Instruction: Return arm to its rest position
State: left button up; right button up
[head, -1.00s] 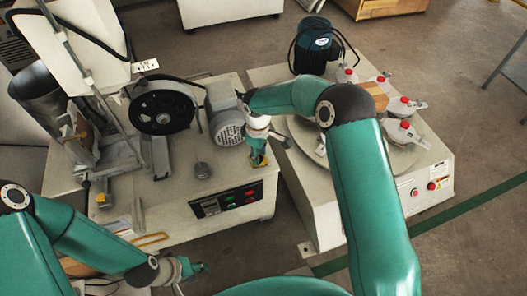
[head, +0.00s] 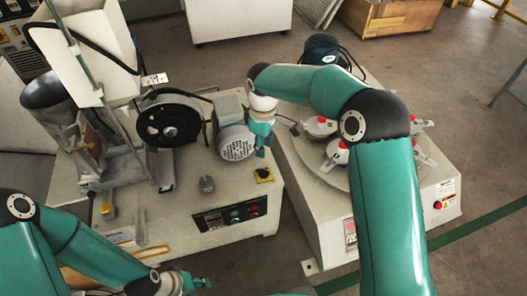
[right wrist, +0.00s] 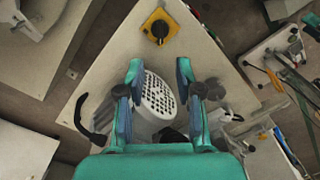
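My right arm (head: 385,190) reaches in from the right, bent at the elbow over the round-plate machine. Its green gripper (head: 262,140) hangs beside the grey motor (head: 236,141), above the yellow switch plate (head: 263,175). In the right wrist view the gripper (right wrist: 158,76) has its fingers spread, with nothing held between them. The motor's slotted cover (right wrist: 158,97) lies beyond the fingers, and the yellow plate with its black knob (right wrist: 159,29) is clear ahead of them. My left gripper (head: 200,283) is low at the bottom of the head view; its fingers are too small to read.
The left machine (head: 165,215) carries a black wheel (head: 167,118), a control panel (head: 230,215) and a small grey weight (head: 206,184). The right machine (head: 318,235) has red-topped clamps (head: 337,153) on its round plate, under my right arm. Floor is free at the right.

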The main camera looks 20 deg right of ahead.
dwell(0.5)
jog(key=s+d+f+m+g, duration=0.1)
jog(key=s+d+f+g, duration=0.25)
jog(key=s+f, duration=0.7)
jog(key=s+a+f+m+y, duration=0.1)
jog(key=s+a+f+m, duration=0.2)
jog(key=s, duration=0.4)
jog(key=s+a+f+m+t+y, duration=0.1)
jog(key=s+f+m+y, duration=0.1)
jog(key=s+f, duration=0.35)
jog(key=s+a+f+m+y, duration=0.1)
jog(key=s+a+f+m, duration=0.15)
jog(key=s, duration=0.45)
notch_tip(320, 180, up, 24)
jog(key=w+m+t+p, duration=0.2)
jog(key=m+t+p, duration=0.1)
jog(key=p, duration=2.1)
jog(key=shift+w+d+f, duration=0.25)
jog(key=shift+w+d, duration=0.15)
